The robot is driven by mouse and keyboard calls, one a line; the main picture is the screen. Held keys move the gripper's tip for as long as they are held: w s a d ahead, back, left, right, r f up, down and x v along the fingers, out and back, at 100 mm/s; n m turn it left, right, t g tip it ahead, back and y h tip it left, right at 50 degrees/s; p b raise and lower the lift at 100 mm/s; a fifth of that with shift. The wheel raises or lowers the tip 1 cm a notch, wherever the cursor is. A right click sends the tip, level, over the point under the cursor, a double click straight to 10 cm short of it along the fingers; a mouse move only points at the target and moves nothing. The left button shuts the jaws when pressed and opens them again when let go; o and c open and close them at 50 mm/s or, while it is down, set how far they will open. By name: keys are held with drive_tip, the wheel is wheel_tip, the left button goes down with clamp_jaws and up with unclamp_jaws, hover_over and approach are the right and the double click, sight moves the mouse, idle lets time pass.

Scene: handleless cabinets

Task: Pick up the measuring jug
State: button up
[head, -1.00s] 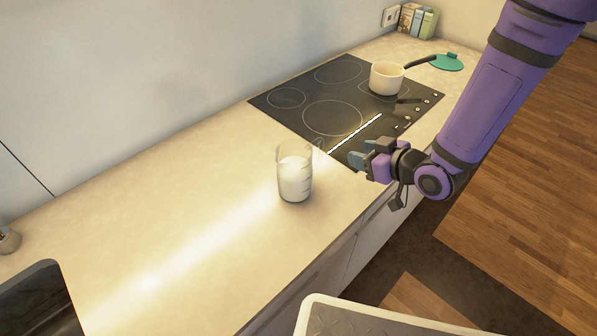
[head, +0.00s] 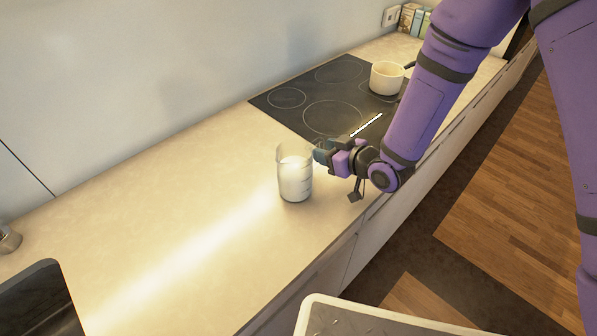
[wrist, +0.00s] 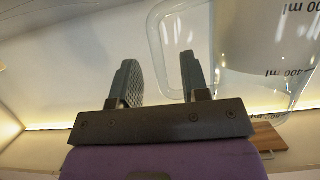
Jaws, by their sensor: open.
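The measuring jug (head: 295,180) is clear glass with white contents and stands upright on the counter, left of the hob. In the wrist view its clear wall with dark ml marks (wrist: 290,95) fills the right side. What looks like its handle, a clear loop, shows behind the right finger. My gripper (head: 319,152) is at the jug's right side, near the rim. In the wrist view my gripper (wrist: 158,75) has its two fingers apart. I cannot tell whether a finger touches the jug or whether the handle lies between the fingers.
The black hob (head: 325,100) carries a cream saucepan (head: 386,78) behind my arm. A sink (head: 40,300) is at the lower left. Books (head: 408,18) stand at the far end by a wall socket. The counter (head: 170,220) left of the jug is clear.

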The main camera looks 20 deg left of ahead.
drive_tip(key=shift+x, duration=1)
clamp_jaws()
drive_tip(key=shift+w+r, duration=0.1)
drive_tip(key=shift+r, duration=0.1)
